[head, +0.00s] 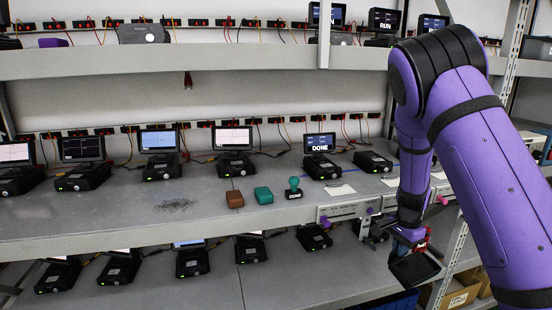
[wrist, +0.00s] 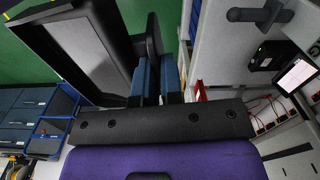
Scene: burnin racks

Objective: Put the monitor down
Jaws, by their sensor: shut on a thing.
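My gripper (head: 408,240) is at the right of the head view, in front of the shelf edge. It is shut on a black monitor (head: 414,268), which hangs tilted off the shelf. In the wrist view the blue fingers (wrist: 157,77) close on a black part at the monitor's side. The monitor's grey, dark screen (wrist: 82,48) fills the upper left there.
The middle shelf (head: 120,222) carries several monitors on black units, a brown block (head: 234,199), a teal block (head: 263,195) and a teal stamp (head: 294,188). Its front left is mostly clear. A DONE monitor (head: 320,143) stands behind the stamp. A blue bin (wrist: 50,130) shows in the wrist view.

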